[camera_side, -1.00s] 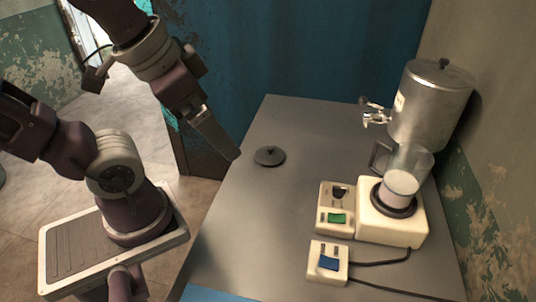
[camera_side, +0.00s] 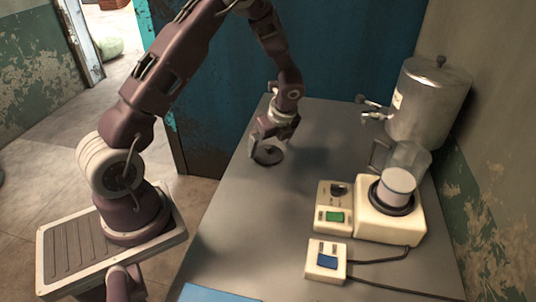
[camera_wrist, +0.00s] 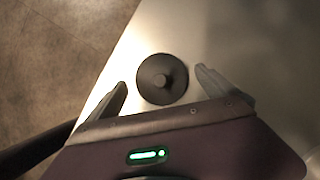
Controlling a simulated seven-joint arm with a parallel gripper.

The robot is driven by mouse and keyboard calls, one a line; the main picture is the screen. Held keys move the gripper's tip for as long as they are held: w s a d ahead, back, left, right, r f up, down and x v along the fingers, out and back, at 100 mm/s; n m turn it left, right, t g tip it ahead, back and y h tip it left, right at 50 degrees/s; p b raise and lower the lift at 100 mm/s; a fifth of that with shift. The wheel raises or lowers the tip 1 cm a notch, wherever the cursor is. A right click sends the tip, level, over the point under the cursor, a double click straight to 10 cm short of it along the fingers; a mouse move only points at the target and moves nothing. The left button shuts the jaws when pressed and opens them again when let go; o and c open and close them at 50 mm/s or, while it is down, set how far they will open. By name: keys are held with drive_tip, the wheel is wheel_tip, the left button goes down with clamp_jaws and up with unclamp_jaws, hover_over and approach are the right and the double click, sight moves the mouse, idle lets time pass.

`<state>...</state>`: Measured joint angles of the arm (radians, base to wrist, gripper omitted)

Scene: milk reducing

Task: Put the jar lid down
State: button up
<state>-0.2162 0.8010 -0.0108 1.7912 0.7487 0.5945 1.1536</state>
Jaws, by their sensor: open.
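The jar lid (camera_side: 268,155) is a dark round disc with a small knob, lying flat on the grey table near its left edge. It also shows in the wrist view (camera_wrist: 162,79), between and a little beyond my two fingertips. My gripper (camera_side: 267,151) is open, low over the table at the lid, with one finger on either side of it. In the wrist view my gripper (camera_wrist: 162,82) shows gaps between both fingers and the lid. The side view partly hides the lid behind the fingers.
A glass jug (camera_side: 408,162) with white milk stands on a cream heater (camera_side: 405,225) at the right. A control box with a green switch (camera_side: 335,217) and one with a blue switch (camera_side: 327,262) sit beside it. A metal urn (camera_side: 428,105) stands behind. The table's middle (camera_side: 255,220) is clear.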

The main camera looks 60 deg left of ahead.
sight(268, 146)
drive_tip(key=shift+x, duration=1.05)
drive_tip(key=c, duration=1.3)
wheel_tip(268, 146, up, 9)
drive_tip(key=shift+w+r, duration=0.1)
drive_tip(key=shift+c, duration=0.2)
drive_tip(key=w, duration=1.1)
drive_tip(key=f, duration=0.9)
drive_tip(key=shift+d, duration=0.35)
